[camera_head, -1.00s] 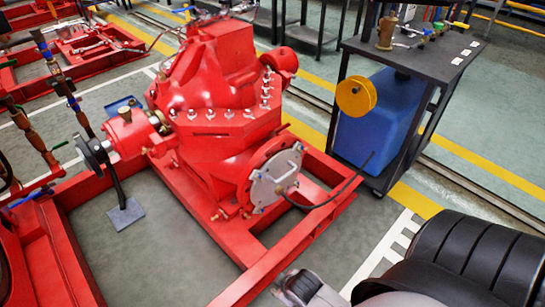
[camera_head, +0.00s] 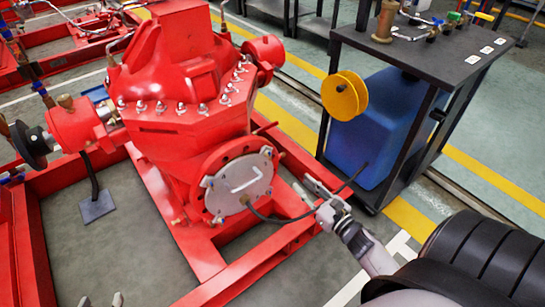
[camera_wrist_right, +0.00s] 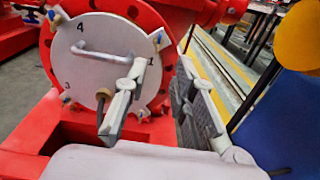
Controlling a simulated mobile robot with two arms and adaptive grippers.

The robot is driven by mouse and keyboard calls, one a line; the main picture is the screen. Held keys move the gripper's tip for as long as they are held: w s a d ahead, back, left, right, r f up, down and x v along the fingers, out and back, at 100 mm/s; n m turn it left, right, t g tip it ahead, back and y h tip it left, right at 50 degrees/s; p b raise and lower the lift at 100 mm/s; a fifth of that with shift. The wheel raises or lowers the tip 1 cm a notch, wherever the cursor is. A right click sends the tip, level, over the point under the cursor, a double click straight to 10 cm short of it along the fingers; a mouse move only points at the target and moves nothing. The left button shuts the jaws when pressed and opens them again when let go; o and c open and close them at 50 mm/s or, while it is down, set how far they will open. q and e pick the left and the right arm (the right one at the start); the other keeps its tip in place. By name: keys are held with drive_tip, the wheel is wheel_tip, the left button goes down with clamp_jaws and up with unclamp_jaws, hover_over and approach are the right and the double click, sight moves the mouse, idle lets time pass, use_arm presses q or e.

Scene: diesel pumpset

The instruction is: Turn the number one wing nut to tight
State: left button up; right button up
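The round grey cover plate (camera_head: 238,184) with a bar handle is on the front of the red pump (camera_head: 170,130). In the right wrist view, the plate (camera_wrist_right: 100,65) shows the numbers 4, 1 and 3. The number one wing nut (camera_wrist_right: 160,40) is at its upper right, just above the "1"; its exact angle is hard to tell. My right gripper (camera_head: 303,187) is to the right of the plate, apart from it. In the wrist view its fingers (camera_wrist_right: 161,68) are spread with nothing between them. My left gripper (camera_head: 102,300) shows only two separated fingertips at the bottom edge.
A black cable (camera_head: 300,215) runs from the plate past my right gripper. A black cart (camera_head: 425,50) with a blue tank (camera_head: 375,125) and a yellow reel (camera_head: 344,95) stands to the right. The red base frame (camera_head: 260,265) lies below.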

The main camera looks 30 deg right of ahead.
drive_tip(key=b, duration=0.1)
approach(269, 155)
use_arm(q)
drive_tip(key=w+d+r+t+h, duration=0.1)
drive_tip(key=w+r+t, duration=0.1)
drive_tip(key=r, duration=0.3)
drive_tip(key=w+d+r+t+b, duration=0.1)
drive_tip(key=w+r+t, duration=0.1)
drive_tip(key=r+t, duration=0.2)
drive_tip(key=shift+w+d+r+t+h, duration=0.35)
drive_tip(key=shift+d+r+t+h, duration=0.05)
drive_tip(key=shift+r, duration=0.3)
use_arm(e)
drive_tip(key=w+r, duration=0.1)
drive_tip(key=w, duration=0.7)
drive_tip(key=shift+w+r, duration=0.15)
drive_tip(key=shift+w, duration=0.05)
drive_tip(key=shift+a, duration=0.1)
drive_tip(key=shift+c, duration=0.4)
clamp_jaws()
